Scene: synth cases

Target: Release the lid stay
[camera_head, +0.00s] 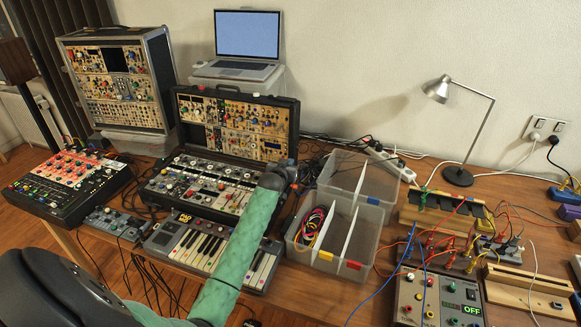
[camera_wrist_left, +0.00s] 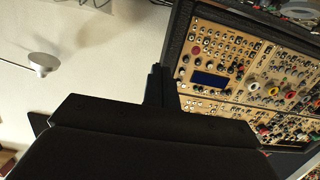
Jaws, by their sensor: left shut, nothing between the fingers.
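The open synth case (camera_head: 203,180) stands mid-table with its lid (camera_head: 238,124) raised, module panels in both halves. The lid's panel, with a blue display, also fills the right of the left wrist view (camera_wrist_left: 215,95). I cannot make out the lid stay; the case's right side is partly behind my arm. My left gripper (camera_head: 291,168) is at the right end of the case, near the hinge side. In the left wrist view its dark fingers (camera_wrist_left: 158,86) are together, beside the lid's edge, with nothing seen between them. I cannot tell whether they touch the case. My right gripper is in neither view.
Clear divided bins (camera_head: 345,222) stand close right of my arm. A keyboard (camera_head: 205,248) lies in front of the case, under my forearm. A laptop (camera_head: 246,47), a tall synth case (camera_head: 118,80), a mixer (camera_head: 68,184), a lamp (camera_head: 470,130) and a power supply (camera_head: 438,298) stand around.

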